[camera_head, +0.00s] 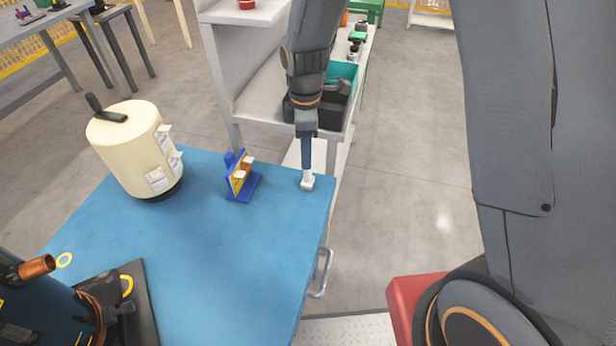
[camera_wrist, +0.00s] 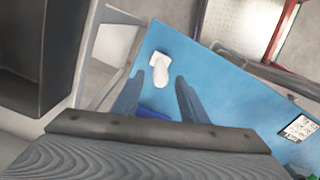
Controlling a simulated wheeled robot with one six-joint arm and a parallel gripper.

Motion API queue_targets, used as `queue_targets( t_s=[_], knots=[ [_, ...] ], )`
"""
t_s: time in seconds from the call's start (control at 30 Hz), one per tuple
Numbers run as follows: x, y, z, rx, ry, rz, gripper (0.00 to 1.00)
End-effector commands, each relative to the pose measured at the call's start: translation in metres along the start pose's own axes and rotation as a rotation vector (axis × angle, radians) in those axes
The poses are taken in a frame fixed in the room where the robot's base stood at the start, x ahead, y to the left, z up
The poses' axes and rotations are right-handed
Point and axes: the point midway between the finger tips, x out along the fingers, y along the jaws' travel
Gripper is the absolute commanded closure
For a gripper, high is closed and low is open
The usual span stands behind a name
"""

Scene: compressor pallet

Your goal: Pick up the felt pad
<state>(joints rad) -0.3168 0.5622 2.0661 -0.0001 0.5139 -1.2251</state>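A small white piece (camera_head: 307,183) lies on the blue table near its right edge. It may be the felt pad, but I cannot tell for sure. In the wrist view the white piece (camera_wrist: 160,69) has a squarish end and a rounded end. My gripper (camera_head: 307,166) points down just above it in the head view. In the wrist view its two fingers (camera_wrist: 160,80) are spread apart, with the white piece ahead between their tips. Nothing seems held. Whether the fingertips touch the piece is unclear.
A blue stand (camera_head: 241,178) with orange and white parts is left of my gripper. A cream tank (camera_head: 137,150) stands farther left. A grey shelf (camera_head: 262,100) rises behind. The table's front middle is clear.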

Motion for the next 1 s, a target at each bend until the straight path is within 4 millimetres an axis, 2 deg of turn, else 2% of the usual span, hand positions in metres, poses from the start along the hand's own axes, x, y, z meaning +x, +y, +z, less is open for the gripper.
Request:
queue_targets(
  t_s=[0.57,0.9,1.0],
  knots=[
    [0.059,-0.001,0.005,0.005,-0.001,-0.002,0.6],
    [0.064,0.0,0.005,0.005,0.0,0.001,0.6],
    [0.064,0.0,0.005,0.005,0.0,0.001,0.77]
  ],
)
